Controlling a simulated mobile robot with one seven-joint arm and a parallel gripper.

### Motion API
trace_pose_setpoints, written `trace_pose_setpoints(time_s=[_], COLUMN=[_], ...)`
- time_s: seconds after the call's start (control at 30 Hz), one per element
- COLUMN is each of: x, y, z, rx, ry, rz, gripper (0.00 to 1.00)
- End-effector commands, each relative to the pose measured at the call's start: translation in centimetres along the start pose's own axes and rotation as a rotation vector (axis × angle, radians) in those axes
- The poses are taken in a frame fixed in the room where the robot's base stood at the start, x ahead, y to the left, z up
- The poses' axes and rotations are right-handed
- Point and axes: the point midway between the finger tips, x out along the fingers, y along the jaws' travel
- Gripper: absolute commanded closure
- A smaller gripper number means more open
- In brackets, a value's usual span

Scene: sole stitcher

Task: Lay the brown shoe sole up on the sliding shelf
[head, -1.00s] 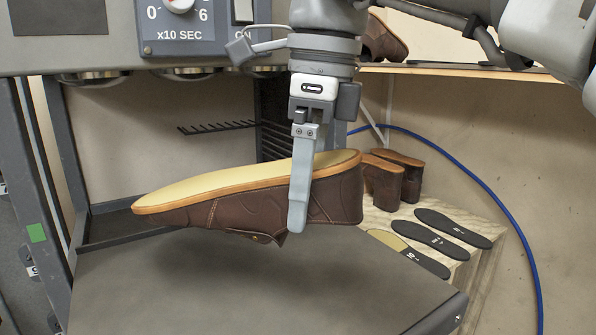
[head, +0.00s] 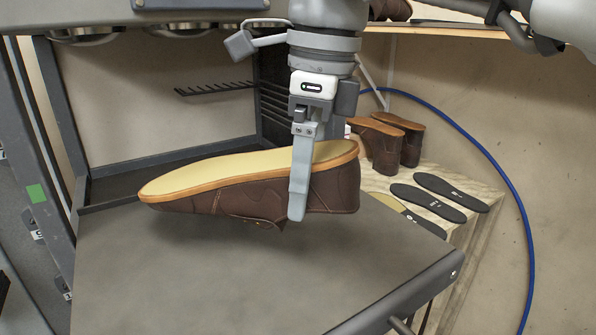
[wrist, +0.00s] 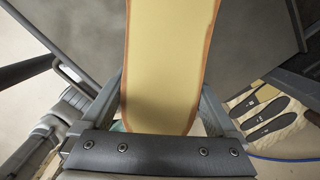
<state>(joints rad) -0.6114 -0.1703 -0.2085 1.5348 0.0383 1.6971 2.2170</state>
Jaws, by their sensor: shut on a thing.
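The brown shoe (head: 240,195) is held sole up, its tan sole (head: 245,170) facing upward and its toe pointing left in the head view. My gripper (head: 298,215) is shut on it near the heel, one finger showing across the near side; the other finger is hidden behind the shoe. In the wrist view the sole (wrist: 168,60) runs between my two fingers. The grey sliding shelf (head: 250,270) lies below the shoe. In the head view I cannot tell whether the shoe touches the shelf or hangs just above it.
A blue hose (head: 505,185) curves along the wall. The machine's dark frame (head: 65,130) stands left and behind. The front of the shelf is clear.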

Motion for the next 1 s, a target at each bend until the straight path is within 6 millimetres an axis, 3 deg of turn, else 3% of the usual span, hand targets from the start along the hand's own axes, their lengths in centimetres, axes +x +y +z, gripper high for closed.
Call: trace_pose_setpoints(time_s=[1.0], x=[2.1], y=[0.1], z=[-0.2], rx=[0.0], ry=[-0.001], rz=[0.0], gripper=[0.81])
